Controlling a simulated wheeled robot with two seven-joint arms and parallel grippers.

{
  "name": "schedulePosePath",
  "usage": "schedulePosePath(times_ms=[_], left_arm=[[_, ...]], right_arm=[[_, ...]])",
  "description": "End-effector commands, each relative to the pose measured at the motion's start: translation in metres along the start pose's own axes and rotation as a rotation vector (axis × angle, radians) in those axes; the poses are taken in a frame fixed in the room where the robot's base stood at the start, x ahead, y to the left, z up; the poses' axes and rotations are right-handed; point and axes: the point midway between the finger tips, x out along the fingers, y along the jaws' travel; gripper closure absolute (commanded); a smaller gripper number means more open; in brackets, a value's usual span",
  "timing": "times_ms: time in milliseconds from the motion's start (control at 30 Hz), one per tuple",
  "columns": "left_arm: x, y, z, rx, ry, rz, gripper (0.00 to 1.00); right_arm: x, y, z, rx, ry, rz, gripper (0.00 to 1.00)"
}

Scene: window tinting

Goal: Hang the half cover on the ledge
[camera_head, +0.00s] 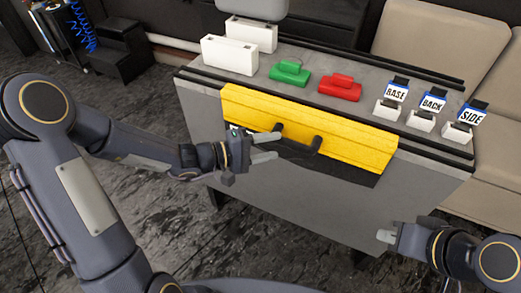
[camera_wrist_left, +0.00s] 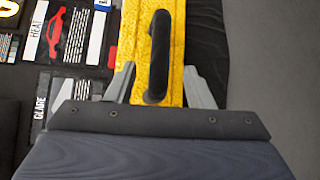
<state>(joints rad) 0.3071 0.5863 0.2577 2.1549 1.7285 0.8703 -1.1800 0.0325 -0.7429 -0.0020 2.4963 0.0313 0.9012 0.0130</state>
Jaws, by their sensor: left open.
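The yellow half cover (camera_head: 340,142) lies along the front edge of the grey bench, with its front face slanting down and a dark sheet (camera_head: 335,172) showing below it. Its black handle (camera_head: 316,146) sticks out from the front. My left gripper (camera_head: 272,147) is open at the left end of the handle. In the left wrist view, the handle (camera_wrist_left: 160,40) and the yellow half cover (camera_wrist_left: 137,45) lie between the spread fingers (camera_wrist_left: 158,80); contact cannot be told. My right gripper (camera_head: 387,237) is low at the right, away from the cover; its jaw opening is unclear.
The grey bench (camera_head: 300,205) carries white boxes (camera_head: 229,54), a green tool (camera_head: 290,72), a red tool (camera_head: 340,88) and labelled white holders (camera_head: 388,110). Beige seats (camera_head: 440,40) stand behind. Labelled cards (camera_wrist_left: 75,40) show in the left wrist view.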

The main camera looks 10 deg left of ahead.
Motion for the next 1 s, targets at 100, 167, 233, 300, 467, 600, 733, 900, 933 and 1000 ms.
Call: schedulePosePath(times_ms=[100, 167, 233, 300, 467, 600, 733, 900, 933, 1000], left_arm=[[0.021, 0.000, 0.001, 0.000, -0.005, 0.000, 0.52], [0.029, 0.000, 0.002, -0.001, -0.005, 0.000, 0.52], [0.038, 0.000, 0.001, 0.000, -0.005, -0.001, 0.52], [0.045, 0.000, 0.001, -0.001, -0.003, 0.000, 0.52], [0.054, 0.000, 0.001, 0.000, -0.002, -0.002, 0.52], [0.055, 0.000, 0.001, 0.000, -0.001, -0.002, 0.52], [0.054, 0.000, 0.001, 0.000, -0.001, -0.002, 0.54], [0.054, 0.000, 0.001, 0.000, -0.001, -0.002, 0.76], [0.054, 0.000, 0.001, 0.000, -0.001, -0.002, 0.80], [0.054, 0.000, 0.001, 0.000, -0.002, -0.002, 0.89]], right_arm=[[0.000, 0.000, 0.000, 0.000, 0.000, 0.000, 1.00], [0.000, 0.000, 0.000, 0.000, 0.000, 0.000, 1.00], [0.000, 0.000, 0.000, 0.000, 0.000, 0.000, 1.00], [0.000, 0.000, 0.000, 0.000, 0.000, 0.000, 1.00], [0.000, 0.000, 0.000, 0.000, 0.000, 0.000, 1.00], [0.000, 0.000, 0.000, 0.000, 0.000, 0.000, 1.00], [0.000, 0.000, 0.000, 0.000, 0.000, 0.000, 1.00], [0.000, 0.000, 0.000, 0.000, 0.000, 0.000, 1.00], [0.000, 0.000, 0.000, 0.000, 0.000, 0.000, 1.00], [0.000, 0.000, 0.000, 0.000, 0.000, 0.000, 1.00]])
